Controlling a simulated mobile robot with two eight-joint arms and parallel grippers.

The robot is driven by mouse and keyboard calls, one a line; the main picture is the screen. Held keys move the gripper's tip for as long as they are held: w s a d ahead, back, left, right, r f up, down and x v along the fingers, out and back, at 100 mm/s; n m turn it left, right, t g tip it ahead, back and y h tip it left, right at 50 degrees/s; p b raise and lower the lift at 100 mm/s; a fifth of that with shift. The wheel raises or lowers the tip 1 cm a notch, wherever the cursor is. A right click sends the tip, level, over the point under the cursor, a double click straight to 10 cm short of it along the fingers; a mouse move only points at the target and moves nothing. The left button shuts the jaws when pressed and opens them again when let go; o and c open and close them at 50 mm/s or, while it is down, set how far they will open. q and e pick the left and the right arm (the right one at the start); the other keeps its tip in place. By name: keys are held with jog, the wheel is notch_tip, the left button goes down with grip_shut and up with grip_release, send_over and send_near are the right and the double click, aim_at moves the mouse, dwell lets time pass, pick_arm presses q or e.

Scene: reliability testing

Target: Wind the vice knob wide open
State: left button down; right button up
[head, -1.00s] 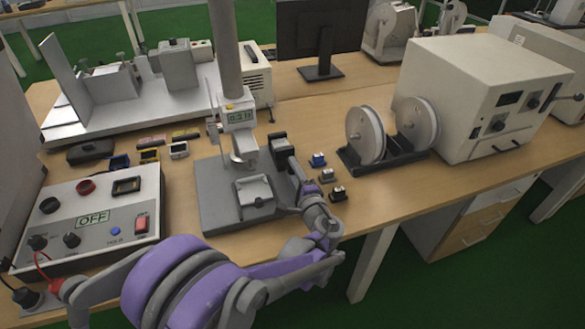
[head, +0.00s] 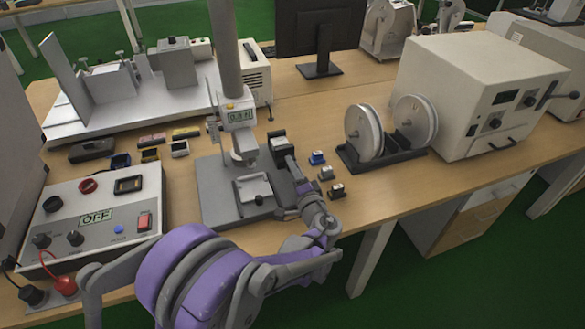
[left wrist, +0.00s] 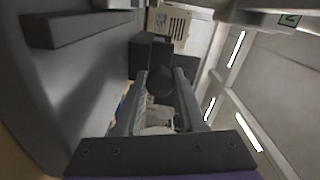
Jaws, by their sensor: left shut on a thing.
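The vice (head: 278,137) shows as a small dark block at the right rear of the grey test stand base (head: 215,205). In the left wrist view, the vice (left wrist: 150,52) is a dark block just beyond the fingertips. The round dark knob (left wrist: 160,84) lies between the two finger ends. My left gripper (head: 287,158) reaches the vice from the front, and in the left wrist view the gripper (left wrist: 160,92) is shut on the knob. In the head view my fingers hide most of the knob. My right gripper is not in view.
The stand's column (head: 225,50) and force gauge (head: 239,117) rise just left of my gripper. Small blocks (head: 326,172) lie close to its right. A reel holder (head: 385,155) stands farther right. A control box (head: 95,215) reading OFF is at left.

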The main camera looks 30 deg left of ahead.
pick_arm(q)
jog(key=c, duration=0.5)
grip_release()
jog(key=v, duration=1.1)
jog(key=shift+w+p, duration=0.1)
jog(key=shift+p, duration=0.25)
